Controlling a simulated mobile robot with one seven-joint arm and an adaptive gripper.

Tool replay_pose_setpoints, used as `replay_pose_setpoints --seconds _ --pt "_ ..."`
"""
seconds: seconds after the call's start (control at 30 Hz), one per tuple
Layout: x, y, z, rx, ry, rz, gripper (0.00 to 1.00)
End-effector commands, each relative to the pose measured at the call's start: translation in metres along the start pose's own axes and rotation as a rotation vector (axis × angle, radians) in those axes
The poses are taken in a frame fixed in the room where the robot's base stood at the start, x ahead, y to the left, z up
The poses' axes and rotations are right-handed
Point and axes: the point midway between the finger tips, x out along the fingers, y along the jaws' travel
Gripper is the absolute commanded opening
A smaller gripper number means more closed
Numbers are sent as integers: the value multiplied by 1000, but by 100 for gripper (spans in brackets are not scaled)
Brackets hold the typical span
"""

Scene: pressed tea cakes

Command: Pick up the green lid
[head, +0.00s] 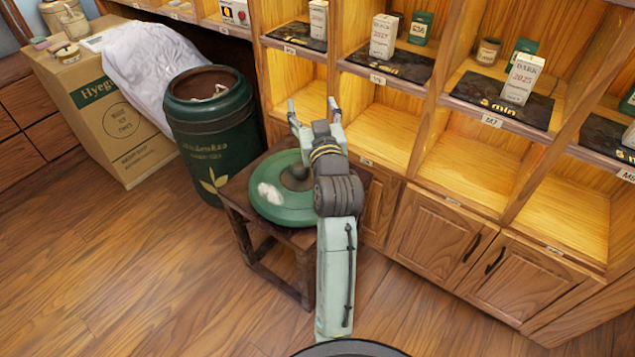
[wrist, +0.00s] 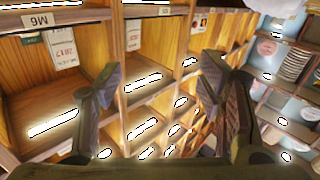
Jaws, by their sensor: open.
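The green lid (head: 268,211) is round and lies on a small dark wooden stool (head: 236,192). A dark knob (head: 297,177) shows at its middle, and a whitish crumpled thing (head: 269,193) lies on its left part. My arm hides the lid's right side. My gripper (head: 312,103) is open and empty, above and beyond the lid in the head view, pointing toward the shelves. In the wrist view, my gripper (wrist: 160,85) has its fingers wide apart with only shelves between them; the lid is not in that view.
A tall green canister (head: 212,148) without a cover stands left of the stool. A cardboard box (head: 108,128) with a white cloth (head: 150,65) is farther left. Wooden shelves (head: 470,150) with small boxes stand close behind and right. The floor (head: 130,270) in front is clear.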

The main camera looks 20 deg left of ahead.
Motion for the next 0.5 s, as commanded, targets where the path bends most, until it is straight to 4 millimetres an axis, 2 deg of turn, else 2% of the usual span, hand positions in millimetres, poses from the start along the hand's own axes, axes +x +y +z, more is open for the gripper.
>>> replay_pose_setpoints --seconds 0.03,0.1,0.2,0.3,0.4,0.5 --pt "-3 -4 29 9 -66 -29 62" --pt "-12 -7 67 16 -137 -66 62" --pt "-29 -12 116 32 -222 -115 62" --pt "-47 -18 153 51 -281 -153 62" --pt "-58 -23 173 61 -311 -176 62" --pt "-55 -26 182 66 -320 -186 62"
